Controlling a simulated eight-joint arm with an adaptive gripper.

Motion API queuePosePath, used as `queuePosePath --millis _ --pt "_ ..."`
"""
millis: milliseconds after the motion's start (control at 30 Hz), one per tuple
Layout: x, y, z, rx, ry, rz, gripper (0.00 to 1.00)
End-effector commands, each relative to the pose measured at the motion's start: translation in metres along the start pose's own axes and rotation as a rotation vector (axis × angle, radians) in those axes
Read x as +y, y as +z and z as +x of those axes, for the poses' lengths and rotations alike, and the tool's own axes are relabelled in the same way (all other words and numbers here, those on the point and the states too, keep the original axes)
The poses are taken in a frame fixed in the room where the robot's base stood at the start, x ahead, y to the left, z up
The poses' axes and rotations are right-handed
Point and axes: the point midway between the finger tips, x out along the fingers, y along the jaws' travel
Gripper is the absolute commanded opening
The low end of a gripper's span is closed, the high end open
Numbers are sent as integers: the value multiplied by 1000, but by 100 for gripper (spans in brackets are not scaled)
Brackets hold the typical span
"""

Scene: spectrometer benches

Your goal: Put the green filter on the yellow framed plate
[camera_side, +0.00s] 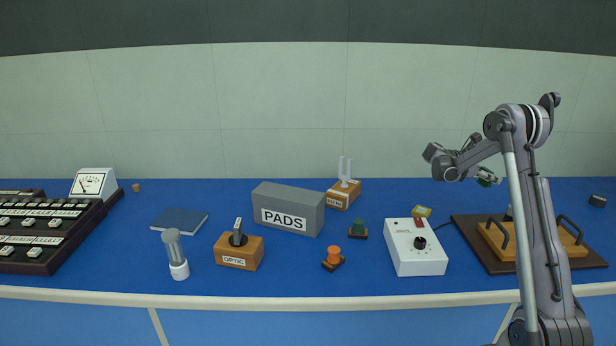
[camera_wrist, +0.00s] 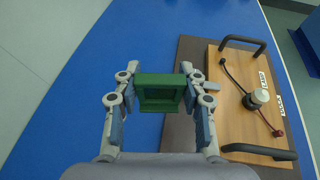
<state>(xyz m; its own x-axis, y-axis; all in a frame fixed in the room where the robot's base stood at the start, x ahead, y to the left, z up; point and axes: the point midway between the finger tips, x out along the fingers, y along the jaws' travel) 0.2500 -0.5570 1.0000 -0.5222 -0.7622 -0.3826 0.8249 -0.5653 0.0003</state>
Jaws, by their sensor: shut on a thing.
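My gripper (camera_wrist: 160,92) is shut on the green filter (camera_wrist: 160,80), a green square frame with a dark middle, held between both fingers. In the side view my gripper (camera_side: 482,176) is up in the air at the right, and the filter (camera_side: 488,182) shows as a small green patch at its end. A small yellow-edged piece (camera_side: 421,211) stands behind the white box; it may be the yellow framed plate, but it is too small to be sure. No yellow plate shows in the wrist view.
A brown board (camera_side: 470,237) with a wooden, black-handled tray (camera_wrist: 232,125) lies under and beside my gripper. A white box with a knob (camera_side: 415,250), a dark-green knob piece (camera_side: 358,228), an orange one (camera_side: 333,256) and the grey PADS block (camera_side: 288,208) stand farther left.

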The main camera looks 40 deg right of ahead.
Motion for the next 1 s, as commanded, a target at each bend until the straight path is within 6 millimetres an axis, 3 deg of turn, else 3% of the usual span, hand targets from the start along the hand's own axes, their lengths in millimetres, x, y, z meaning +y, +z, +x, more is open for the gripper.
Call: queuePosePath --millis 100,233,500,1000 --pt "-9 -6 -34 0 64 -26 15" --pt "-21 -12 -63 0 126 -52 15" --pt "-35 -23 -94 0 195 -80 15" --pt "27 -95 -132 0 198 -81 15"
